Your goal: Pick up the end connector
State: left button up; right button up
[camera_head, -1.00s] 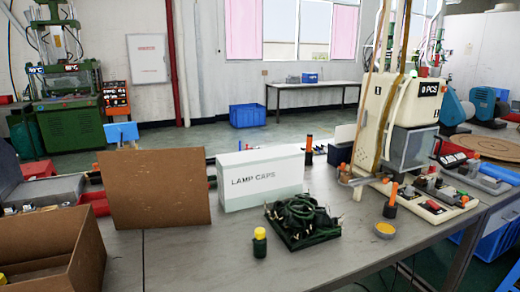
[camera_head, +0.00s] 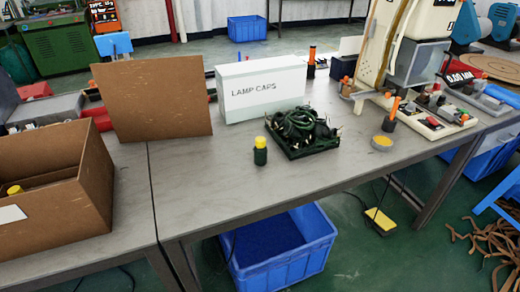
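A dark green tray (camera_head: 316,151) sits on the grey table, with a coil of green cable (camera_head: 302,122) and several small pale-tipped ends heaped in it. Which of these pieces is the end connector cannot be told at this size. Neither of my grippers shows in the head view.
A white box marked LAMP CAPS (camera_head: 262,90), a brown board (camera_head: 150,103) and a yellow-capped bottle (camera_head: 260,152) stand on the table (camera_head: 215,190). An open cardboard box (camera_head: 75,200) is at left, a machine (camera_head: 395,45) at right. A blue crate (camera_head: 285,255) is below. The table front is clear.

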aim_at(260, 154)
jog(key=u, duration=2)
jog(key=k, duration=0.9)
jog(key=z, duration=0.8)
jog(key=i, duration=0.5)
